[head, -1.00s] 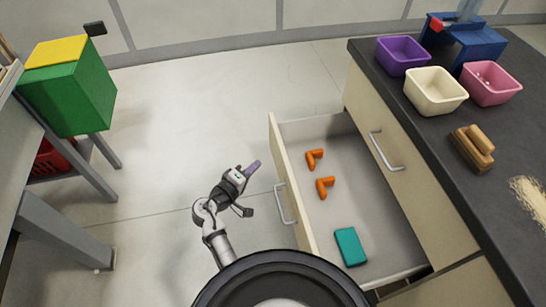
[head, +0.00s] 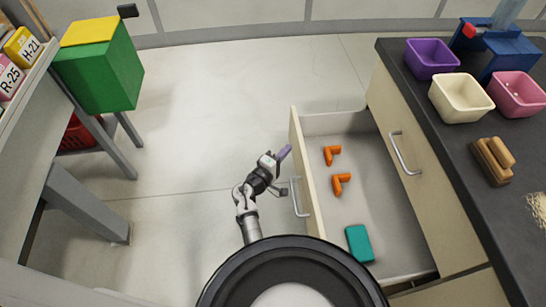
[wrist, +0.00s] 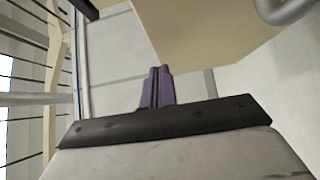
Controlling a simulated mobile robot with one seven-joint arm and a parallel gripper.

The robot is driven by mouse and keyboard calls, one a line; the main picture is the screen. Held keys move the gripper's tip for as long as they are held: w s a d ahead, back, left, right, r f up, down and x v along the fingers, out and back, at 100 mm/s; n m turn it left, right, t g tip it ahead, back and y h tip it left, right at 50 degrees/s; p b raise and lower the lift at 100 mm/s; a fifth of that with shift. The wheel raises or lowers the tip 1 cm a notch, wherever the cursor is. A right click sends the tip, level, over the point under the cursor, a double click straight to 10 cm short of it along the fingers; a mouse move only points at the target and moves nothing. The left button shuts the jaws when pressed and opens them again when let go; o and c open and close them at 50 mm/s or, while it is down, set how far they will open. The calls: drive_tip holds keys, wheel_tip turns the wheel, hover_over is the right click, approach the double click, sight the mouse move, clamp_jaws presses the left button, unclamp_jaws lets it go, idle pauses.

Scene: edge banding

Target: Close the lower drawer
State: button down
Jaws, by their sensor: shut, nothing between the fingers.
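The lower drawer (head: 345,240) is pulled out from the cabinet on the right in the head view. Its front panel (head: 304,170) faces left and carries a silver handle (head: 300,197). My gripper (head: 285,152) has purple fingers, shut and empty, just left of the drawer front, near its far end. In the wrist view the shut fingers (wrist: 157,87) point forward, with a beige panel (wrist: 195,35) above them to the right. I cannot tell whether the fingers touch the panel.
The drawer holds two orange angle pieces (head: 341,184) and a teal block (head: 359,243). Above it is a closed upper drawer with a handle (head: 404,153). A green box (head: 100,75) stands at left; the floor between is clear.

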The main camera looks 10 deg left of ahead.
drive_tip(key=shift+w+d, duration=0.15)
drive_tip(key=shift+d, duration=0.4)
drive_tip(key=shift+w+d, duration=0.15)
drive_tip(key=shift+d, duration=0.4)
